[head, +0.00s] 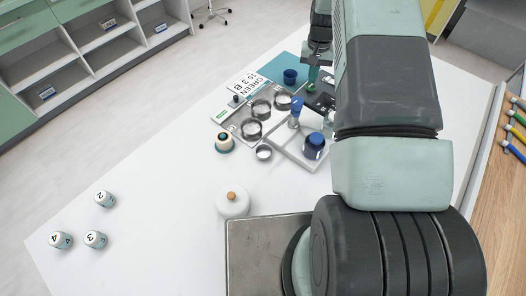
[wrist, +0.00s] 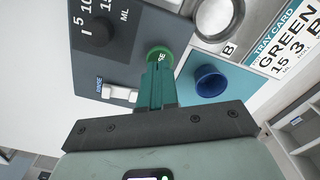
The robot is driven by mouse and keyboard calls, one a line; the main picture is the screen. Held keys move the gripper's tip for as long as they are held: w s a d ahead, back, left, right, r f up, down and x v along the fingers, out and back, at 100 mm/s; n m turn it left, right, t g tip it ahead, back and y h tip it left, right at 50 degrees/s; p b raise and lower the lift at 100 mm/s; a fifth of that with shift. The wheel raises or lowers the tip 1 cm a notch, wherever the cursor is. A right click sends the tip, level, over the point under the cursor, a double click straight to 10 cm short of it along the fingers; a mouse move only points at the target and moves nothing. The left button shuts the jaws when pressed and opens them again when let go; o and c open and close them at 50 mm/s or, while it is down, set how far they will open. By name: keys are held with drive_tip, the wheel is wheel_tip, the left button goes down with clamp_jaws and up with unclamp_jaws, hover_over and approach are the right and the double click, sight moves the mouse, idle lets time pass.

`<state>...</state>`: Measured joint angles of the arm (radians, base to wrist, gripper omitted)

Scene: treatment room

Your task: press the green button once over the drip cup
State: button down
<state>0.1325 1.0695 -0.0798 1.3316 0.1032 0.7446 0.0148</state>
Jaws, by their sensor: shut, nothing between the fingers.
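The green button (wrist: 158,53) sits on a dark dosing panel (wrist: 130,62) in the wrist view, with part of its lettering visible. My gripper (wrist: 157,66) is shut and empty. Its teal fingertips overlap the button's near edge in the wrist view; I cannot tell whether they touch it. In the head view my gripper (head: 312,74) is over the far end of the table, and my arm hides much of the panel. A blue cup (wrist: 207,82), open end up, stands on a teal mat (wrist: 238,89) beside the panel. The cup also shows in the head view (head: 290,76).
The panel carries a black dial (wrist: 100,31) marked in ML and a white switch (wrist: 119,92). A tray card (head: 247,84) reads GREEN, 15, 3, B. The table's left side is mostly clear.

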drive_tip(key=shift+r, duration=3)
drive_tip(key=s+a+r+t, duration=0.15)
drive_tip(key=s+r, duration=0.25)
drive_tip(key=r, duration=0.5)
drive_tip(key=s+a+r+n, duration=0.1)
drive_tip(key=s+a+r, duration=0.2)
drive_tip(key=s+r, duration=0.35)
drive_tip(key=s+a+r+t, duration=0.1)
drive_tip(key=s+a+r, duration=0.15)
drive_tip(key=r, duration=0.75)
drive_tip(key=s+a+r+n+t, duration=0.1)
drive_tip(key=s+a+r, duration=0.1)
drive_tip(key=s, duration=1)
drive_tip(key=s+a+r+n+t, duration=0.1)
drive_tip(key=s+a+r+t, duration=0.1)
drive_tip(key=s, duration=1)
drive_tip(key=shift+s+r, duration=0.25)
drive_tip(key=shift+r, duration=0.35)
drive_tip(key=shift+d, duration=0.1)
